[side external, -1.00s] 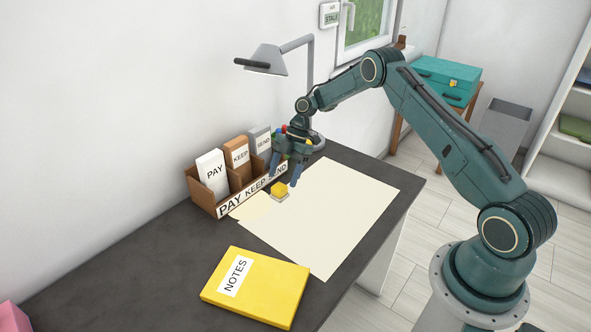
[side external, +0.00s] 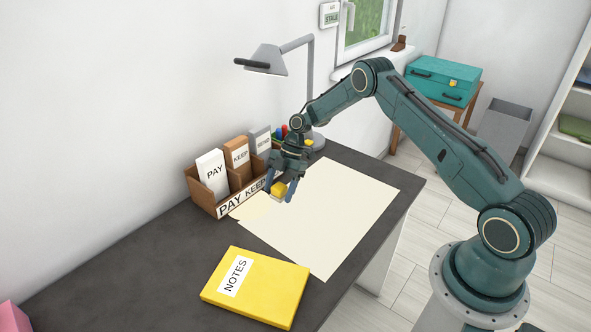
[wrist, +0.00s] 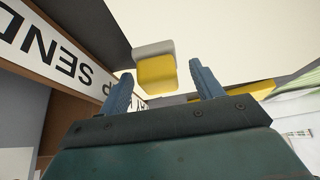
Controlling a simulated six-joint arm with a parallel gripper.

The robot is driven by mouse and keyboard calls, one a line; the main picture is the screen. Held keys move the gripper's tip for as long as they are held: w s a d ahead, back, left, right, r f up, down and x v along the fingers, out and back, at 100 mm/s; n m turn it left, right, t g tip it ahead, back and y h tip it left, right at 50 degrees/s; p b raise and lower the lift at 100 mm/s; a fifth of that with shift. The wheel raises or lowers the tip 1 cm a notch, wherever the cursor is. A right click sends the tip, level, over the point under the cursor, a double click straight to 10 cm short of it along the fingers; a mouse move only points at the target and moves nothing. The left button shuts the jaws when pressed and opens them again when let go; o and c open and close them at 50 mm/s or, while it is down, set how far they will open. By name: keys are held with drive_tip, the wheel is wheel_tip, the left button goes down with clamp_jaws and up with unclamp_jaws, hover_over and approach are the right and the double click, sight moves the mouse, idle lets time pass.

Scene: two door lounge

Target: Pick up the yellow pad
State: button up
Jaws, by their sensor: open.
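A small yellow block (side external: 279,188) with a pale grey side or base sits on the desk by the cream sheet's left edge. In the wrist view the yellow block (wrist: 157,74) shows in the gap between my fingertips. My gripper (side external: 279,195) is open, its fingers pointing down on either side of the block; I cannot tell whether they touch it. A larger flat yellow pad (side external: 270,290) labelled NOTES lies at the desk's near edge, apart from the gripper. It is unclear which of the two is the yellow pad.
A brown organizer (side external: 204,197) marked PAY, KEEP, SEND stands left of and close to my gripper; its wall (wrist: 60,62) is near in the wrist view. A grey lamp (side external: 268,60) stands behind. The large cream sheet (side external: 330,215) is clear.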

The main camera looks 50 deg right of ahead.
sight(279, 190)
drive_tip(key=c, duration=1.2)
drive_tip(key=shift+o, duration=0.2)
drive_tip(key=shift+r, duration=0.2)
wheel_tip(279, 190, up, 10)
drive_tip(key=shift+f, duration=0.1)
drive_tip(key=o, duration=0.4)
drive_tip(key=shift+c, duration=1.1)
drive_tip(key=shift+s+a+f, duration=0.1)
drive_tip(key=shift+s+a, duration=0.35)
drive_tip(key=shift+a, duration=0.2)
drive_tip(key=s+a+f, duration=0.1)
drive_tip(key=s+a, duration=0.4)
drive_tip(key=s, duration=0.4)
drive_tip(key=s+a+f, duration=0.1)
drive_tip(key=s+a, duration=0.4)
drive_tip(key=s, duration=0.3)
drive_tip(key=shift+s+a, duration=0.35)
drive_tip(key=shift+a, duration=0.05)
